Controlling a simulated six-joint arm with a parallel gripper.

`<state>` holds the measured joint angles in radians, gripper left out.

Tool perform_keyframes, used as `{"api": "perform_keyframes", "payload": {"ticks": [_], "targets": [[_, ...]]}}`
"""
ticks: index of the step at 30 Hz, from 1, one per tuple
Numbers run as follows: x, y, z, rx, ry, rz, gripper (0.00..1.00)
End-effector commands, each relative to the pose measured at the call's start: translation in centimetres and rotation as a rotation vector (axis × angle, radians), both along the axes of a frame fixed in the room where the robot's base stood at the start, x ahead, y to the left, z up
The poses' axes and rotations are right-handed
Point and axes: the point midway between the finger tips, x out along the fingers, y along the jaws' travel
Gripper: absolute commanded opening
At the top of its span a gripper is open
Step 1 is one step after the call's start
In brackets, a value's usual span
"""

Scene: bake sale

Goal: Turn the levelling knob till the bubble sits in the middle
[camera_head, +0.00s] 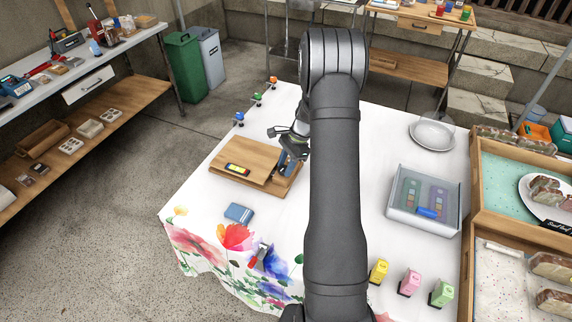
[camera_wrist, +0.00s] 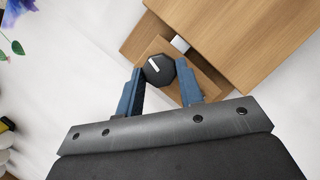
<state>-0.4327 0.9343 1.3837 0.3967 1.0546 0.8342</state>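A wooden levelling board (camera_head: 240,152) lies on the white cloth, left of my arm. A small level (camera_head: 237,169) with a yellow vial in a dark frame sits on it; its bubble is too small to make out. The black, many-sided levelling knob (camera_wrist: 158,69) with a white mark shows in the wrist view, on a wooden base block (camera_wrist: 205,75) beside the board. My gripper (camera_wrist: 160,68) has its two blue fingers on either side of the knob, close to its edges. I cannot tell whether they press on it. My arm and gripper hide the knob in the head view.
A blue case (camera_head: 239,213) lies in front of the board. A clear bin (camera_head: 424,200), a white plate (camera_head: 432,134) and small coloured boxes (camera_head: 410,282) are right of my arm.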

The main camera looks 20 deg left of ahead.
Motion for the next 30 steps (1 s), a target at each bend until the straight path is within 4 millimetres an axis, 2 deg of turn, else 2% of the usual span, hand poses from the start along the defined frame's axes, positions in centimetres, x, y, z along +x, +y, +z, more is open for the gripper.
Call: {"api": "perform_keyframes", "payload": {"ticks": [4, 12, 21, 22, 24, 25, 30], "targets": [[0.03, 0.05, -0.01, 0.000, 0.000, 0.024, 0.11], [0.12, 0.27, 0.03, 0.000, 0.000, 0.231, 0.11], [0.11, 0.23, 0.04, 0.000, 0.000, 0.248, 0.11], [0.12, 0.24, 0.04, 0.001, 0.000, 0.248, 0.38], [0.12, 0.24, 0.04, 0.000, 0.000, 0.247, 0.52], [0.12, 0.24, 0.04, 0.000, 0.000, 0.247, 0.55], [0.12, 0.23, 0.03, 0.000, 0.000, 0.247, 0.55]]}}
